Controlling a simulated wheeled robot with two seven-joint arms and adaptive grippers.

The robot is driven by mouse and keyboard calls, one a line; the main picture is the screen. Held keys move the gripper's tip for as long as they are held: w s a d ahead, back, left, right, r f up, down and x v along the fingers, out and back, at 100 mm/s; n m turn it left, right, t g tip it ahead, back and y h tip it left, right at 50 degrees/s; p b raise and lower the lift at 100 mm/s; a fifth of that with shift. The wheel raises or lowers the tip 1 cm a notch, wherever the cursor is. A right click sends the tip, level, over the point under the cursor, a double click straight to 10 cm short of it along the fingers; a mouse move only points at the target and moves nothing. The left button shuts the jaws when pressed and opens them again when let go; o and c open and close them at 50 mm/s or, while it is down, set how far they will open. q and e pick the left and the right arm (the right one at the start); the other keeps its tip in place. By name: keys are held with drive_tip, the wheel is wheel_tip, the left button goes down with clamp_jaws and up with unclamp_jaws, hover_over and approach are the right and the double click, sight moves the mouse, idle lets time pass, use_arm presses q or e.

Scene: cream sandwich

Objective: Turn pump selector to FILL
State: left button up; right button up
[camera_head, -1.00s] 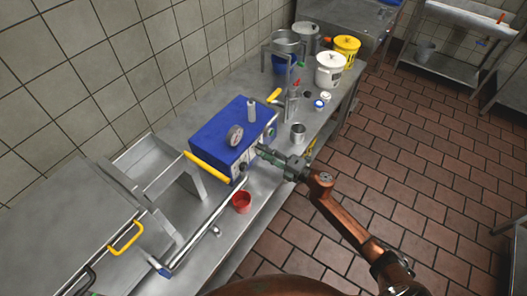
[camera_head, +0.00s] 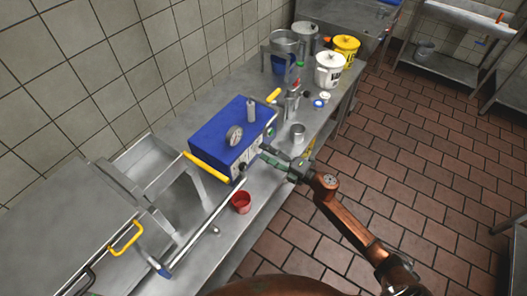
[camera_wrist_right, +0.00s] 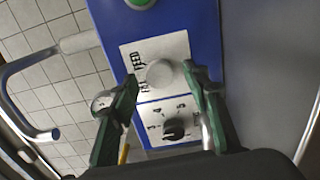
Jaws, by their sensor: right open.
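The blue pump box (camera_head: 222,132) stands on the steel counter. In the right wrist view its front panel (camera_wrist_right: 185,25) carries a white label plate with printed words, partly readable as FEED. A round pale grey knob (camera_wrist_right: 162,74) sits on this plate. Below it a black knob (camera_wrist_right: 174,128) sits on a second, numbered plate. My right gripper (camera_head: 264,152) is at the pump's front. In the right wrist view its green fingers (camera_wrist_right: 160,78) are open, one on each side of the pale knob. I cannot tell whether they touch it. My left gripper is not in view.
A red cup (camera_head: 241,203) and a metal cup (camera_head: 297,134) stand on the counter near the pump. White (camera_head: 329,72) and yellow (camera_head: 346,48) buckets stand at the far end. A yellow bar (camera_head: 207,167) runs along the pump's edge.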

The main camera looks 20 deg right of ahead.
drive_tip(key=v, duration=1)
drive_tip(key=shift+d, duration=0.1)
